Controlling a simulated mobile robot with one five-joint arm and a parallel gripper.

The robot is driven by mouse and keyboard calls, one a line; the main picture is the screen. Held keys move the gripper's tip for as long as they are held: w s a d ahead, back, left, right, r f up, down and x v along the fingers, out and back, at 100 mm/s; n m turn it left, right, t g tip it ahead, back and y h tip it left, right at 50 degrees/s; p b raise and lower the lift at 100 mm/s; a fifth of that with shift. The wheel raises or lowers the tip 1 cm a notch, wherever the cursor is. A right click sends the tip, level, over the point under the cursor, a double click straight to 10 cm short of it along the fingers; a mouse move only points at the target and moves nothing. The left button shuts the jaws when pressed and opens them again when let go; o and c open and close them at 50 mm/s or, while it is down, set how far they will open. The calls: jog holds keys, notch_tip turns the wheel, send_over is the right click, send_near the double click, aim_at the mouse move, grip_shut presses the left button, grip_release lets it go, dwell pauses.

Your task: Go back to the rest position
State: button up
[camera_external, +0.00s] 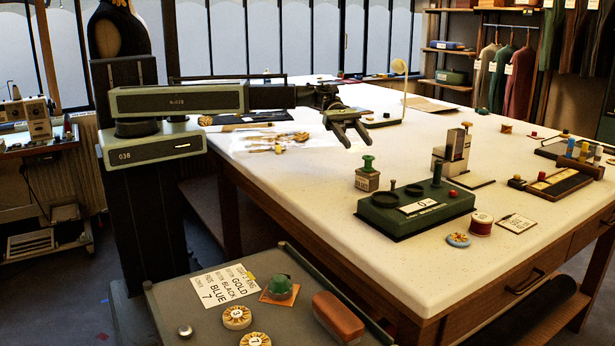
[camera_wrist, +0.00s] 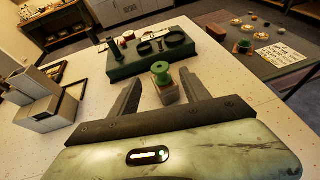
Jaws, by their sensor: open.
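My gripper (camera_external: 350,130) is open and empty, held above the white table (camera_external: 310,200) at the end of my outstretched arm. In the wrist view my gripper (camera_wrist: 162,95) shows its two fingers spread apart. A green-topped block with a knob (camera_external: 367,172) stands on the table in front of it; in the wrist view the green spool-like knob (camera_wrist: 161,72) appears between the fingers. I cannot see any contact between it and the fingers.
A dark green device (camera_external: 415,212) stands near the front edge, with a grey upright block (camera_external: 455,150) behind it and a red spool (camera_external: 481,224) to its right. A lower grey tray (camera_external: 180,300) holds a card, round buttons, and a brown block (camera_external: 338,317). The table's left-middle has loose golden pieces.

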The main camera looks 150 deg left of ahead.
jog(key=shift+s+r, duration=0.15)
jog(key=shift+s, duration=0.25)
